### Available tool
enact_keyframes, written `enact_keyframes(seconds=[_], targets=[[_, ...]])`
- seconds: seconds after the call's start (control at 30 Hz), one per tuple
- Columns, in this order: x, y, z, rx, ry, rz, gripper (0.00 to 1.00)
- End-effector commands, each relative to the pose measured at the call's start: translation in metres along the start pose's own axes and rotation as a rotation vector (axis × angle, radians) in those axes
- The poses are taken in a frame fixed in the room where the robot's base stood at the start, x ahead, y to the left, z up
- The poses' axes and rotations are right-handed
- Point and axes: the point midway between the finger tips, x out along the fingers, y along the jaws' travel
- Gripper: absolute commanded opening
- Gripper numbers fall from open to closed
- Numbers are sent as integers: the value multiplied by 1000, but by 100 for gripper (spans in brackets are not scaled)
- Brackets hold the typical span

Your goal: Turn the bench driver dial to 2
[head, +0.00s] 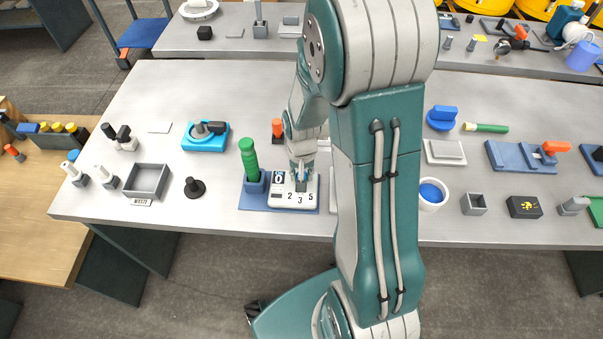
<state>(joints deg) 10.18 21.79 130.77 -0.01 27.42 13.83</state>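The bench driver dial has a white plate (281,201) with printed numbers; 0, 2, 3 and 5 can be read. It lies on a blue base (250,201) at the front of the metal bench. A green-handled driver (249,158) stands upright in a blue holder at the plate's left. My gripper (301,184) points down over the middle of the plate, at the dial's knob position. The fingers are small and dark here, and they hide the knob and its pointer. I cannot tell whether they are closed on the knob.
An orange-topped piece (277,128) stands just behind the plate. A blue valve block (205,137), a black knob (195,188) and a grey waste tray (147,181) are to the left. My arm hides the bench between.

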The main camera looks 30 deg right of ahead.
Motion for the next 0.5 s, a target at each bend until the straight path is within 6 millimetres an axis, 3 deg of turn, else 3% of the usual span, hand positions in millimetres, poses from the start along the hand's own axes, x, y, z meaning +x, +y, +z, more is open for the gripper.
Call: enact_keyframes(seconds=[0.5], targets=[[1, 0, 1, 121, -2, 0, 0]])
